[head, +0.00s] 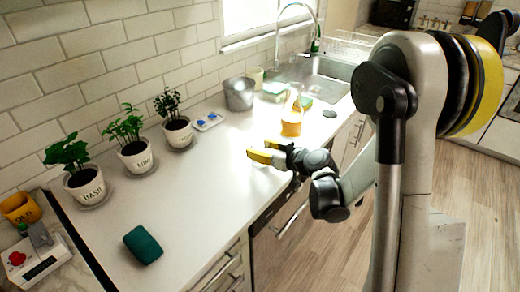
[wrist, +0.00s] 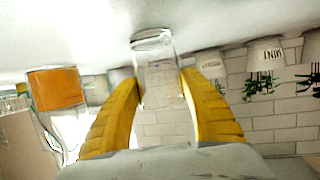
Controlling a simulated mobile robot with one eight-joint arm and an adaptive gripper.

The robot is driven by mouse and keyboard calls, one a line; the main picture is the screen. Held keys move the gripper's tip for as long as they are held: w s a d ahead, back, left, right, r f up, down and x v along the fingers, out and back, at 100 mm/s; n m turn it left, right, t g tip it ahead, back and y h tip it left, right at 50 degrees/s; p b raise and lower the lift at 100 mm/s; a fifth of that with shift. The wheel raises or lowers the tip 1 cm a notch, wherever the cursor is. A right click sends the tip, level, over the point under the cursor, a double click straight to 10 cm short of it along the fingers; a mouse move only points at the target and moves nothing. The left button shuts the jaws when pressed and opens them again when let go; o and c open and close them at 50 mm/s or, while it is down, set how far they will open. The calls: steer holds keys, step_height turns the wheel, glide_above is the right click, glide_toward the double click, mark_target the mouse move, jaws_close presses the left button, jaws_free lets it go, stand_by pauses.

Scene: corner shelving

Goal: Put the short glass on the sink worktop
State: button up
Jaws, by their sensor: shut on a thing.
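The short clear glass (wrist: 157,68) is between the two yellow fingers of my gripper (wrist: 160,82) in the wrist view, which looks upside down. My gripper is shut on it. The glass's base is close to the white sink worktop (wrist: 230,20); I cannot tell whether it touches. In the head view my gripper (head: 260,154) is low over the worktop (head: 200,180), near its front edge, and the glass is barely visible there.
A jug of orange liquid (head: 291,122) stands behind and right of my gripper, with a grey pot (head: 239,94) further back. Potted herbs (head: 133,148) line the wall. A dark green sponge (head: 143,245) lies front left. The middle worktop is clear. The sink (head: 318,78) is at the back.

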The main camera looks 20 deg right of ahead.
steer(key=o, duration=1.4)
steer(key=shift+f, duration=0.1)
steer(key=shift+c, duration=0.2)
steer(key=shift+r, duration=0.2)
steer(key=p+v, duration=0.3)
steer(key=v, duration=0.9)
steer(key=s+a+r+m+g+h, duration=0.2)
steer(key=s+a+r+g, duration=0.3)
steer(key=s, duration=0.4)
steer(key=s+r+m+h, duration=0.1)
steer(key=s+m+h, duration=0.2)
steer(key=s, duration=0.7)
steer(key=shift+s+h, duration=0.35)
steer(key=shift+h, duration=0.15)
steer(key=shift+d+r, duration=0.1)
